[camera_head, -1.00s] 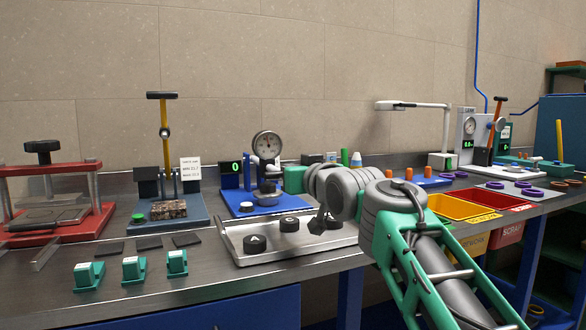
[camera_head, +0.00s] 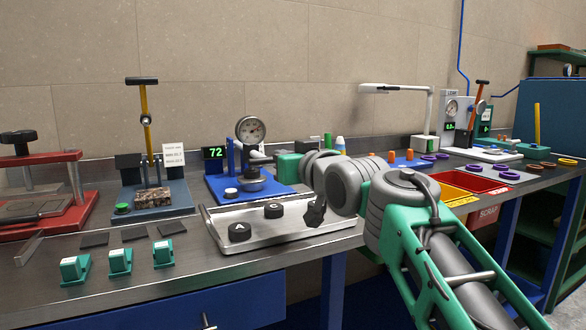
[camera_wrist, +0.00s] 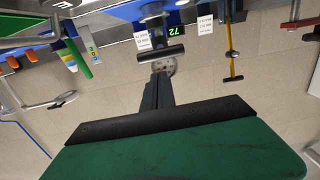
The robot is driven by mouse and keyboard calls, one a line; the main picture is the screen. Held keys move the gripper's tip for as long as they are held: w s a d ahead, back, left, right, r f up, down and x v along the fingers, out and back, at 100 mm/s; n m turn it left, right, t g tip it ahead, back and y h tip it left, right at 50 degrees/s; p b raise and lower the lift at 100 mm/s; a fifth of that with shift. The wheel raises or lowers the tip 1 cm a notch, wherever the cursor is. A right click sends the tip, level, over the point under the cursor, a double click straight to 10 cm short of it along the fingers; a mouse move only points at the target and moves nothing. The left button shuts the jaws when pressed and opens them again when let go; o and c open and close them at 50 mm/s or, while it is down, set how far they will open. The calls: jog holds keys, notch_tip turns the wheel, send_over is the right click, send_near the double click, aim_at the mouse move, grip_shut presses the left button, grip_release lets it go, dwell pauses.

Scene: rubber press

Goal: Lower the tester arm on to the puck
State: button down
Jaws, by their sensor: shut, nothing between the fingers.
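The tester stands on a blue base (camera_head: 285,188) with a round dial gauge (camera_head: 250,129) on top. Its green display (camera_head: 214,153) reads 72; the display also shows in the wrist view (camera_wrist: 177,31). A silver round part (camera_head: 253,184) sits low under the gauge; I cannot make out a puck there. In the wrist view a black bar (camera_wrist: 161,54), seemingly the tester arm's handle, lies just beyond my fingertips. My gripper (camera_head: 264,158) is shut and empty, reaching in from the right beside the gauge. Its black fingers (camera_wrist: 160,80) overlap the dial; contact is unclear.
A metal tray (camera_head: 236,244) with black pucks, one marked A (camera_head: 239,231), lies in front. A lever press (camera_head: 147,125) and a red press (camera_head: 45,215) stand left. Several green-and-white blocks (camera_head: 120,261) line the front. Yellow and red bins (camera_head: 478,178) are right.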

jog(key=s, duration=0.1)
jog(key=s+d+f, duration=0.1)
jog(key=s, duration=0.1)
jog(key=s+d+f, duration=0.1)
jog(key=shift+s+f, duration=0.15)
jog(key=shift+d, duration=0.1)
